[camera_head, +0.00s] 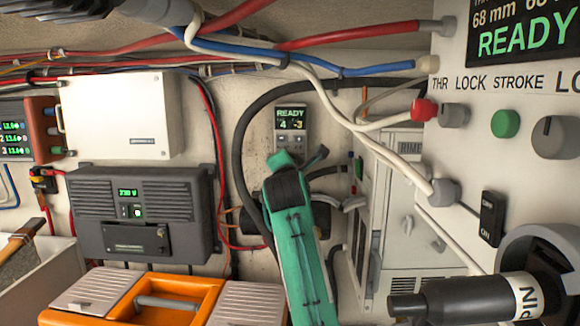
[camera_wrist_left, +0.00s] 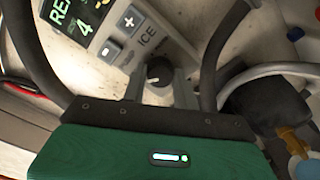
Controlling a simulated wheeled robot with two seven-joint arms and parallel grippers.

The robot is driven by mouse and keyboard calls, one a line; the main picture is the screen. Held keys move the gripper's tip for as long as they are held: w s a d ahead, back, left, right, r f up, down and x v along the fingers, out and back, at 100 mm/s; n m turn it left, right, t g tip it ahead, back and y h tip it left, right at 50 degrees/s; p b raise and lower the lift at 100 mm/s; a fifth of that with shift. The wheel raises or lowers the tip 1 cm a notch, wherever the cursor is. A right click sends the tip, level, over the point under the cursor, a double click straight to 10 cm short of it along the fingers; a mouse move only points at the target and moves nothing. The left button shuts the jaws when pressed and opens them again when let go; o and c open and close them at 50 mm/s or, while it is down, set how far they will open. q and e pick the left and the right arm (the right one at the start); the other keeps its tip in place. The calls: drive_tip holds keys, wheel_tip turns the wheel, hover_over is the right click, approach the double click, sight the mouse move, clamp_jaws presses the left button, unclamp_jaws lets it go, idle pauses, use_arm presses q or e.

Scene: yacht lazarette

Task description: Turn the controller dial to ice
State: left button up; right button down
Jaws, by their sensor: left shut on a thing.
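The grey controller (camera_head: 291,129) is on the back wall in the head view, its screen reading READY and 4 -3. In the left wrist view the controller (camera_wrist_left: 128,38) shows plus and minus buttons and the word ICE. Below that word is the round black dial (camera_wrist_left: 158,71). My left gripper (camera_wrist_left: 160,82) has a finger on each side of the dial and is shut on it. In the head view my teal left arm hides the dial and the fingertips. Which mark the dial points to is too small to tell. My right gripper is in neither view.
A black hose (camera_head: 240,140) curves close to the controller's left. A dark grey box (camera_head: 150,212) and an orange toolbox (camera_head: 165,293) stand at left.

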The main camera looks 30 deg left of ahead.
use_arm(q)
drive_tip(key=m+p, duration=0.1)
drive_tip(key=m, duration=1.4)
drive_tip(key=shift+m, duration=0.4)
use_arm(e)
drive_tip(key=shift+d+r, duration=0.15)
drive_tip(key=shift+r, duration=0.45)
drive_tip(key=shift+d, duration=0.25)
use_arm(q)
drive_tip(key=o, duration=1)
drive_tip(key=shift+w, duration=0.1)
